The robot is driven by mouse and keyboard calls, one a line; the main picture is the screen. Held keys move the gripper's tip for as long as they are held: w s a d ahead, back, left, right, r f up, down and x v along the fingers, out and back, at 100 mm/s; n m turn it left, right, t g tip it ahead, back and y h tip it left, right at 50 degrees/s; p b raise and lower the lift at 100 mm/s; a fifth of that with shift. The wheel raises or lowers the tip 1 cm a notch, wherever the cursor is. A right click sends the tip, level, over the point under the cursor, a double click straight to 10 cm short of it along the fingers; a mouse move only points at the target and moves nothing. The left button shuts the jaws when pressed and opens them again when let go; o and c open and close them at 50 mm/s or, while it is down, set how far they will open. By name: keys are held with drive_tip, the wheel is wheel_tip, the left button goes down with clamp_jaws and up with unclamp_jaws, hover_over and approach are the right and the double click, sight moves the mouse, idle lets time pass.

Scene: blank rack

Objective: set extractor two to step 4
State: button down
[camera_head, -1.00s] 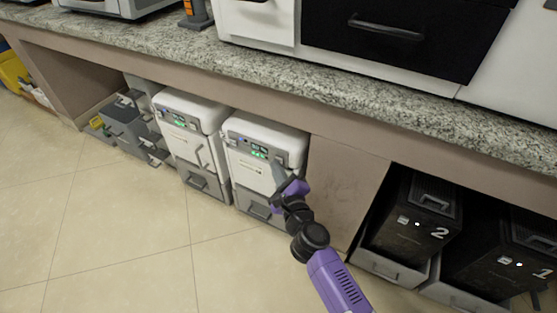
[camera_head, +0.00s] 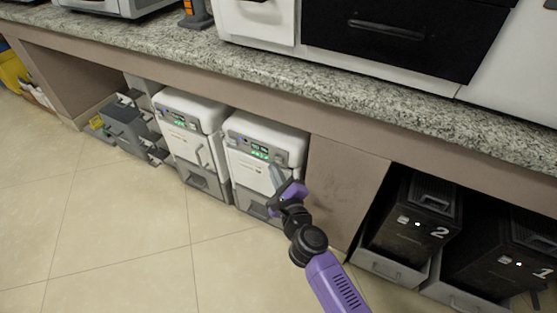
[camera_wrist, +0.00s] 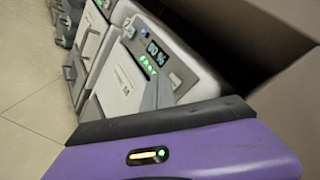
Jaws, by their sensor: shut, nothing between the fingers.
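Two white units with lit green displays stand side by side under the counter: a left one (camera_head: 190,140) and a right one (camera_head: 262,130). I cannot tell from any readable label which is extractor two. My gripper (camera_head: 277,172) is shut and empty, in front of the right unit's upper front, just below its panel. In the wrist view, the shut fingers (camera_wrist: 158,92) overlap the front of the nearest white unit (camera_wrist: 122,82). Its display (camera_wrist: 156,52) is lit but too blurred to read surely. A round knob (camera_wrist: 175,80) sits right of the display. Contact is unclear.
The granite counter (camera_head: 330,85) overhangs the units. A brown panel (camera_head: 343,185) stands right of them. Black units marked 2 (camera_head: 415,225) and 1 (camera_head: 505,250) are further right. The tiled floor in front is clear.

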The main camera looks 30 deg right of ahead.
drive_tip(key=shift+a, duration=0.1)
drive_tip(key=s+a, duration=0.1)
drive_tip(key=a, duration=0.1)
drive_tip(key=s+a, duration=0.2)
idle(0.7)
idle(0.9)
drive_tip(key=s+r+n+t, duration=0.2)
drive_tip(key=s+r+n, duration=0.5)
drive_tip(key=s+n, duration=0.15)
drive_tip(key=s+d+r+n+g+y, duration=0.1)
drive_tip(key=s+r+n+g+y, duration=0.2)
drive_tip(key=s+n, duration=2.3)
drive_tip(key=s+r+m+p, duration=0.3)
drive_tip(key=r+p, duration=1.2)
drive_tip(key=s+r+m+g+p, duration=0.1)
drive_tip(key=s+r+m+p, duration=0.2)
drive_tip(key=r+p, duration=1.3)
drive_tip(key=shift+s+r+m+h, duration=0.15)
drive_tip(key=shift+s+m+h, duration=0.2)
drive_tip(key=shift+s, duration=0.2)
